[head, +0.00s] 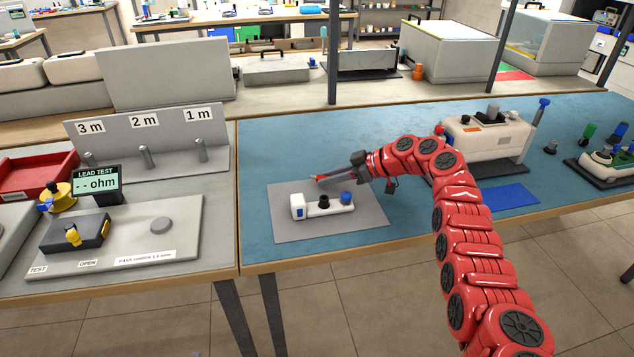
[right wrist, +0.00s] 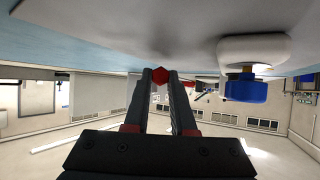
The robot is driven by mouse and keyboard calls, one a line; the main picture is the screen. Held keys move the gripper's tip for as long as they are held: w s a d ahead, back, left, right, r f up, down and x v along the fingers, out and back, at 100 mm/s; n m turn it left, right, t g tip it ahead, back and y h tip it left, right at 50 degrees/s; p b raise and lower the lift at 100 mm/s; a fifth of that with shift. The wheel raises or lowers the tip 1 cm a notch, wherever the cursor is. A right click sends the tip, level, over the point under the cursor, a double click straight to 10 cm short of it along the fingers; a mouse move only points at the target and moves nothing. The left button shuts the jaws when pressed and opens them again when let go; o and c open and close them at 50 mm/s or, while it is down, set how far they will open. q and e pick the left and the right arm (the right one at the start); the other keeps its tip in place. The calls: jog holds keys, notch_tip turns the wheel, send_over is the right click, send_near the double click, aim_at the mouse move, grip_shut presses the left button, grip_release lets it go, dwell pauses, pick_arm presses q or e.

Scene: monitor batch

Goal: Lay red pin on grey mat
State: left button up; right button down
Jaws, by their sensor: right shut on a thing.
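The grey mat (head: 375,222) lies flat on the blue bench top. A white block with a black knob and a blue knob (head: 324,206) sits on it. My right gripper (head: 325,179) reaches in from the right, low over the mat's far part, behind the block. It is shut on the small red pin (head: 316,178), which shows at the fingertips. In the right wrist view the red pin (right wrist: 160,75) sits between the two fingertips, close to the grey mat surface. I cannot tell whether it touches the mat. My left gripper is not in view.
In the right wrist view the blue knob (right wrist: 246,88) is beside the fingers. A beige instrument (head: 487,137) stands behind my right arm, near a blue mat (head: 511,196). The lead test station (head: 150,250) is on the left bench. Bare blue bench lies left of the grey mat.

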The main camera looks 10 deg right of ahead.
jog(key=shift+f+b, duration=0.35)
jog(key=shift+f, duration=0.15)
jog(key=c, duration=0.7)
grip_release()
jog(key=shift+o, duration=0.2)
jog(key=shift+r, duration=0.1)
jog(key=v, duration=1.7)
jog(key=shift+d, duration=0.15)
jog(key=shift+s, duration=0.1)
